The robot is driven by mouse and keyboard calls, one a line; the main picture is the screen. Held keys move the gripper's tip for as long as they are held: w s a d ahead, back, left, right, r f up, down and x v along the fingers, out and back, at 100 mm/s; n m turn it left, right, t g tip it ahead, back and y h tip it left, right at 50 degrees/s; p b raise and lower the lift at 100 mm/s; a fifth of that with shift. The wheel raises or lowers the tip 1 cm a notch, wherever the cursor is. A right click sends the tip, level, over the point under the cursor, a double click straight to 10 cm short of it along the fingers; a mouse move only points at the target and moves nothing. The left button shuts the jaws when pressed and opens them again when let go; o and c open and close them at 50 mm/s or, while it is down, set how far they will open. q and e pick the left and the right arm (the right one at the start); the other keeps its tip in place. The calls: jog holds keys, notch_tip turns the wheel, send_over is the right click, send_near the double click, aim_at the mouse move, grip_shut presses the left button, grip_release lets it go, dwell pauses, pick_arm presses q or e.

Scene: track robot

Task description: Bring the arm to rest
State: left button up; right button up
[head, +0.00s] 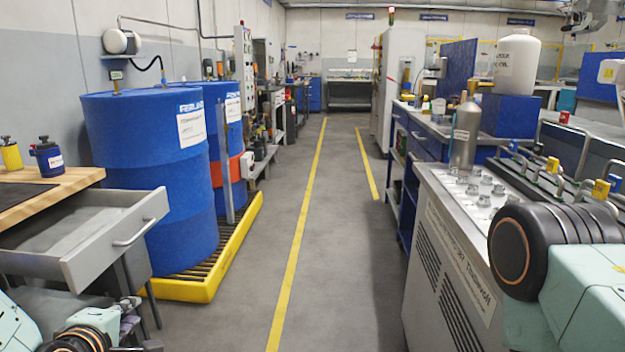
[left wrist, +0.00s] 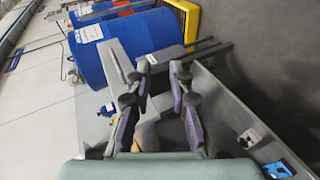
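My left arm is low at the bottom left of the head view, with its gripper (head: 128,312) partly cut off by the frame edge. It is beside and below the pulled-out grey drawer (head: 120,238). In the left wrist view the gripper's two fingers (left wrist: 162,72) stand apart with nothing seen between them. Grey surfaces of the bench and drawer lie behind the fingers; I cannot tell whether they touch. My right arm shows as a dark joint and pale green link at the right edge of the head view. The right gripper is out of view.
Blue drums (head: 150,185) stand on a yellow spill pallet (head: 205,282) at left. A wooden bench top (head: 75,178) is above the drawer. A grey cabinet (head: 450,240) with a metal bottle (head: 465,138) stands right. The aisle floor (head: 345,240) is clear.

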pick_arm(q)
jog(key=s+d+f+m+g+h+p, duration=0.2)
jog(key=s+d+f+m+g+p, duration=0.3)
jog(key=s+f+m, duration=0.65)
jog(key=s+d+f+m+g+p, duration=0.1)
jog(key=s+f+m+g, duration=0.1)
jog(key=s, duration=0.8)
jog(key=s+d+f+m+g+p, duration=0.2)
jog(key=s+f+m+g, duration=0.1)
jog(key=s, duration=0.6)
jog(key=m+g, duration=0.1)
jog(key=g, duration=0.1)
jog(key=shift+s+d+f+g, duration=0.2)
jog(key=shift+s+d+g, duration=0.1)
jog(key=shift+s+g, duration=0.1)
